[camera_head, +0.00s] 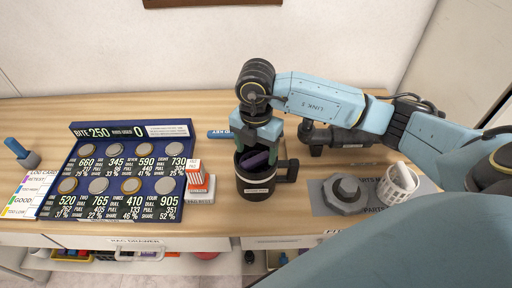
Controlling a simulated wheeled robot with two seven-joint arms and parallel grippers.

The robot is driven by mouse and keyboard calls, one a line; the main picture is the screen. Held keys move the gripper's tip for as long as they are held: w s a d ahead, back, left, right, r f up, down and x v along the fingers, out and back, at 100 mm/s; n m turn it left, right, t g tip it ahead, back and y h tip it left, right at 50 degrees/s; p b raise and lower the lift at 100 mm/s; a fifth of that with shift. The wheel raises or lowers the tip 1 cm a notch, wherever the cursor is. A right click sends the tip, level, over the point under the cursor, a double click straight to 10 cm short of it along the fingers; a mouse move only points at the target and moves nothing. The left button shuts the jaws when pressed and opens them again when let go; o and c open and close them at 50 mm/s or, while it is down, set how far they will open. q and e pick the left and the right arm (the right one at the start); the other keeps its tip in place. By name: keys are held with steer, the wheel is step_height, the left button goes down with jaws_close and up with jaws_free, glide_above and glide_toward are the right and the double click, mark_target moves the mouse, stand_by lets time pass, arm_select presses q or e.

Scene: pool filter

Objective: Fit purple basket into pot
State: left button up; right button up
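The black pot (257,188) stands upright near the middle of the table, with a handle on its right side and a pale label on its front. A purple piece (255,160), which looks like the purple basket, shows inside the pot's mouth; most of it is hidden by the pot wall and my gripper. My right gripper (259,146) points down over the pot, with its fingers at the mouth around the purple piece. I cannot tell whether the fingers grip it. My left gripper is not in view.
A blue coin board (122,212) lies to the left, with a red-and-white box (196,173) beside the pot. A grey mat (322,205) at right holds a hex nut (346,193) and a white basket (397,184). A dark pump-like part (340,137) lies behind.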

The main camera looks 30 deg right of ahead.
steer(key=shift+o, duration=1.4)
steer(key=shift+r+p, duration=2)
steer(key=shift+r, duration=0.65)
steer(key=shift+f, duration=0.1)
step_height(320, 180, up, 14)
steer(key=shift+f, duration=0.25)
